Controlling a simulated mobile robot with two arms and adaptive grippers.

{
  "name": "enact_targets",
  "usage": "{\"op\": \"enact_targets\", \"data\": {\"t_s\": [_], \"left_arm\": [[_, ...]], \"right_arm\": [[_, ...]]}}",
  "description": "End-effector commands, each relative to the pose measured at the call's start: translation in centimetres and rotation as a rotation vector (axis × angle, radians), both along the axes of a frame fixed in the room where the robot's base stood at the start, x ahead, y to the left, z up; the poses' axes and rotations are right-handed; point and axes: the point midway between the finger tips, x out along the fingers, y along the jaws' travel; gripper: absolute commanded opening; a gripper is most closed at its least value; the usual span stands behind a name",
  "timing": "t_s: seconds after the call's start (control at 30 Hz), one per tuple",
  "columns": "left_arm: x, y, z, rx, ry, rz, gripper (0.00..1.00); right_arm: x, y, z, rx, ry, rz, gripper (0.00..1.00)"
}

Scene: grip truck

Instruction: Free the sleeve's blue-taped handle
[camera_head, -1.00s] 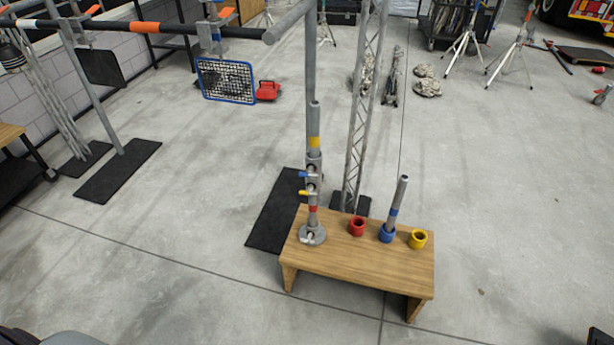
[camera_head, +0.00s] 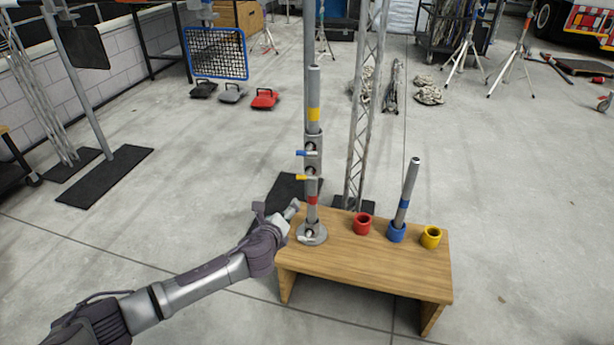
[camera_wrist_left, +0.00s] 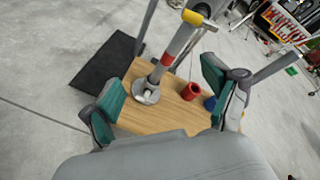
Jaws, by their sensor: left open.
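A grey sleeve (camera_head: 313,165) sits around an upright grey pole (camera_head: 313,95) with yellow and red tape. The sleeve's blue-taped handle (camera_head: 306,153) sticks out to the left, above its yellow-taped handle (camera_head: 302,178). My left gripper (camera_head: 291,212) is beside the pole's foot, left of and below both handles, touching neither. In the left wrist view my open left gripper (camera_wrist_left: 166,90) has its green-padded fingers spread with nothing held. The yellow-taped handle (camera_wrist_left: 192,17) shows there near the top; I cannot make out the blue one. My right gripper is not in view.
The pole's round base (camera_head: 312,234) stands on a small wooden bench (camera_head: 360,262). A red cup (camera_head: 362,224), a blue cup (camera_head: 396,232) holding a grey tube (camera_head: 409,182), and a yellow cup (camera_head: 431,237) stand right of it. A lattice truss (camera_head: 361,120) rises behind the bench.

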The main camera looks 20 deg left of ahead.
Motion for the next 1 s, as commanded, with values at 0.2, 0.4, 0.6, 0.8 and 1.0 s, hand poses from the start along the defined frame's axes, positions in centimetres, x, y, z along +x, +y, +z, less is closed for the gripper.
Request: {"op": "enact_targets", "data": {"t_s": [0.2,0.4,0.6,0.8,1.0], "left_arm": [[0.9,-2.3,8.2,0.457,-0.249,-0.152,0.88],[0.5,-3.0,11.1,0.604,-0.32,-0.176,0.88],[2.5,-3.1,11.2,0.607,-0.322,-0.176,0.88],[6.1,-3.1,11.2,0.605,-0.321,-0.175,0.88],[9.4,-3.1,11.1,0.605,-0.32,-0.175,0.88]], "right_arm": [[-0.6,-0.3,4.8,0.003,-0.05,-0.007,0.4],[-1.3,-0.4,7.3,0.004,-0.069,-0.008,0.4],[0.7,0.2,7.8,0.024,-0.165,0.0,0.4],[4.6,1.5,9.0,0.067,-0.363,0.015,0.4],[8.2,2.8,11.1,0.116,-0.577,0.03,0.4]]}}
